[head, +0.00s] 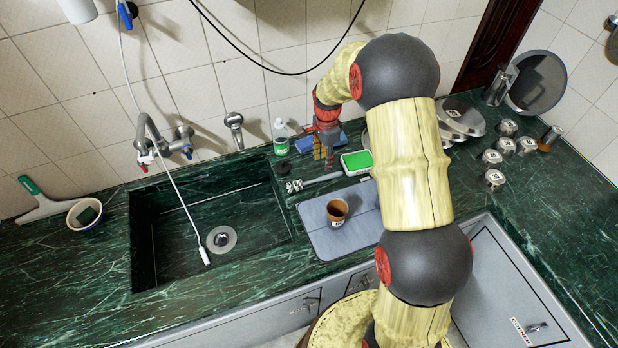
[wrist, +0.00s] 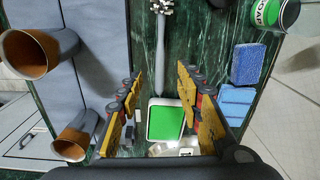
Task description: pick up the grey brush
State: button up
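The grey brush (head: 320,179) lies on the dark green counter between the sink and the wall-side items, its bristle head toward the sink. In the wrist view its handle (wrist: 160,52) runs down from the bristle head at the top edge toward the space between my fingers. My gripper (head: 325,153) is above the counter near the handle end of the brush. In the wrist view my gripper (wrist: 160,85) is open, with its two yellow fingers on either side of the handle's line and nothing held. I cannot tell the exact height above the brush.
A green-and-white box (head: 356,162) lies close to the handle end. A brown cup (head: 337,210) stands on a grey mat (head: 318,232); the wrist view shows a second cup (wrist: 78,135). A soap bottle (head: 280,138) and blue sponges (wrist: 247,63) are nearby. The sink (head: 180,235) lies left.

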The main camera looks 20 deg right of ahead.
send_over(326, 176)
jog(key=shift+m, duration=0.4)
jog(key=f, duration=0.4)
jog(key=shift+a+f, duration=0.1)
jog(key=shift+a, duration=0.25)
jog(key=f, duration=0.4)
jog(key=f+b, duration=0.1)
jog(key=shift+d+f, duration=0.3)
jog(key=shift+f, duration=0.1)
jog(key=shift+c, duration=0.6)
jog(key=c, duration=0.7)
grip_shut()
